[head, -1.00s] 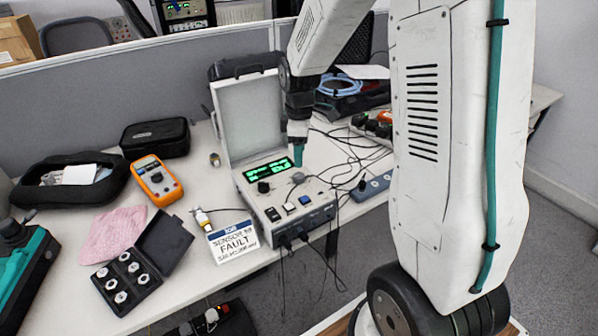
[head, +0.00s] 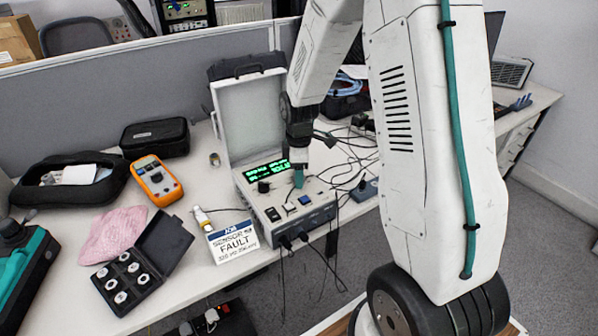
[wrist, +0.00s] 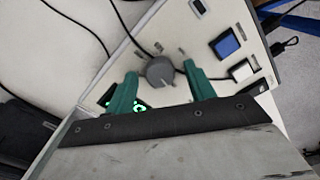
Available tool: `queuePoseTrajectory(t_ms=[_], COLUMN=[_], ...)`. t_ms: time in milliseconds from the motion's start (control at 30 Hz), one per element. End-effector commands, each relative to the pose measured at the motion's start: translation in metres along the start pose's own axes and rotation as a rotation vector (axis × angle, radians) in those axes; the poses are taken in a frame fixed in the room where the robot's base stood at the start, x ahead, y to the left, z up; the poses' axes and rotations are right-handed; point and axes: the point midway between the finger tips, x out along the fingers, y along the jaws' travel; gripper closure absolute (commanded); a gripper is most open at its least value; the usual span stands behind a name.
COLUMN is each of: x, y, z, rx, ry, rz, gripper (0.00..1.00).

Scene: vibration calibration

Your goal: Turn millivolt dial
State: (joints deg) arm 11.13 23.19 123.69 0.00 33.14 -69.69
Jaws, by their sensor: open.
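The calibrator case (head: 248,110) stands open on the desk, its lit green display (head: 268,170) on the sloped panel. A round grey dial (wrist: 160,72) shows between my fingers in the wrist view; I take it for the millivolt dial. My gripper (wrist: 160,70) is open, with one teal fingertip on each side of the dial and a gap visible on both sides. In the head view my gripper (head: 298,178) is low over the panel and hides most of the dial. A black knob (head: 263,187) sits left of it.
Blue (head: 304,200) and white (head: 290,208) buttons and a black switch (head: 273,214) lie in front of the gripper. Black cables run at the right.

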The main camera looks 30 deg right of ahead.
Motion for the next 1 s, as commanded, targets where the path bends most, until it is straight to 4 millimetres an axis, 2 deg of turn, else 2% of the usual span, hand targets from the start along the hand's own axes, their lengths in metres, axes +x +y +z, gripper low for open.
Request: queuePoseTrajectory(t_ms=[33, 67, 200, 633, 1000], x=[-0.0001, -0.0002, -0.0003, -0.0006, -0.0008], y=[0.0000, 0.0000, 0.0001, 0.0002, 0.0004], z=[0.0000, 0.0000, 0.0000, -0.0001, -0.0001], rx=[0.000, 0.000, 0.000, 0.063, 0.345], ry=[0.000, 0.000, 0.000, 0.000, 0.000], rz=[0.000, 0.000, 0.000, 0.001, 0.001], gripper=[0.46, 0.52, 0.91, 0.91, 0.91])
